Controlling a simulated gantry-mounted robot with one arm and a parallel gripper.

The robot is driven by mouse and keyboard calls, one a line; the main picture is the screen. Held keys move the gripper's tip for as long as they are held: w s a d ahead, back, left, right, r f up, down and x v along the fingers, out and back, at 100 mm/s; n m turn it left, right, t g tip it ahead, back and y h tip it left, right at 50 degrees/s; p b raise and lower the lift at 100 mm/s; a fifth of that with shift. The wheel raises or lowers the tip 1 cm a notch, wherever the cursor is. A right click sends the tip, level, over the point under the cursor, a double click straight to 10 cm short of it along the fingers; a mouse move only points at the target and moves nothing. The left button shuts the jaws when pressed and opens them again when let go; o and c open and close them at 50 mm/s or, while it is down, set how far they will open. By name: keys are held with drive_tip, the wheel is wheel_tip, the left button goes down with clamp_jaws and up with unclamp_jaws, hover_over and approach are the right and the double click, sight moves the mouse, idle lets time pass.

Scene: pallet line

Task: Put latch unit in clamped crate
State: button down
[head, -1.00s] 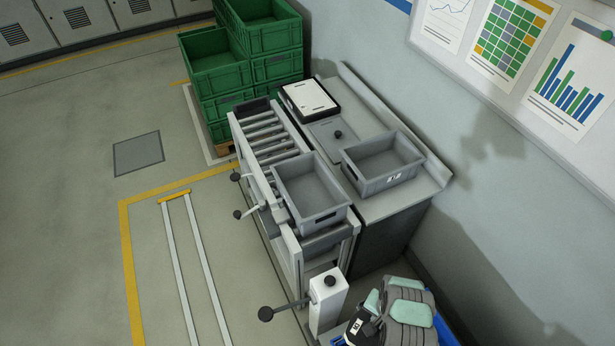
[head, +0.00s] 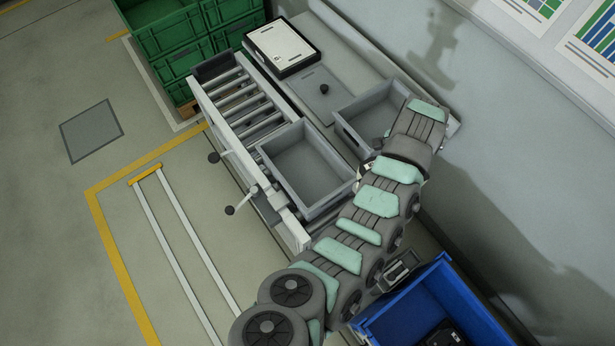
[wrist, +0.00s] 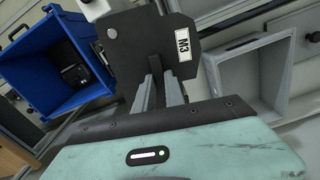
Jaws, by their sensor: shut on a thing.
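In the wrist view my gripper (wrist: 158,78) is shut on a dark, flat latch unit (wrist: 135,45) with a white M3 label. In the head view my arm hides the gripper and the unit. A grey crate (head: 265,165) sits on the roller conveyor, with a clamp (head: 268,205) at its left side; it is empty as far as I see. A second grey crate (head: 350,118) stands on the bench to its right, partly behind my arm. One grey crate (wrist: 238,50) shows right of the unit in the wrist view; I cannot tell which.
A blue bin (head: 372,325) with a black part (head: 445,336) is at the bottom. Two black-knobbed levers (head: 230,210) stick out left of the conveyor (head: 215,85). A white-topped box (head: 283,45) lies on the bench. Green crates (head: 180,40) are stacked behind. Open floor lies left.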

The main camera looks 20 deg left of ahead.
drive_tip(key=w+m, duration=0.1)
drive_tip(key=w+r+m, duration=0.1)
drive_tip(key=w+d+r+m, duration=0.1)
drive_tip(key=w, duration=0.1)
drive_tip(key=shift+r+b, duration=0.25)
drive_tip(key=shift+b, duration=0.1)
drive_tip(key=shift+w+d+r+m, duration=0.15)
drive_tip(key=shift+w+r+m, duration=0.15)
drive_tip(key=shift+w+m, duration=0.2)
drive_tip(key=shift+w+d+r+m, duration=0.1)
drive_tip(key=shift+w+r+m, duration=0.15)
drive_tip(key=shift+w+m, duration=0.2)
drive_tip(key=shift+w+r+m+b, duration=0.5)
drive_tip(key=shift+w+m, duration=0.1)
drive_tip(key=shift+m, duration=0.25)
drive_tip(key=shift+w+a+r+m, duration=0.1)
drive_tip(key=shift+w+r+m, duration=0.1)
drive_tip(key=shift+m, duration=0.3)
drive_tip(key=s+a+f+m+b, duration=0.1)
drive_tip(key=s+a+m+b, duration=0.3)
drive_tip(key=a, duration=0.9)
drive_tip(key=s+a+f+m+b, duration=0.1)
drive_tip(key=s+a+m, duration=0.35)
drive_tip(key=a, duration=0.75)
wheel_tip(320, 180, down, 20)
drive_tip(key=b, duration=0.2)
drive_tip(key=shift+s, duration=0.35)
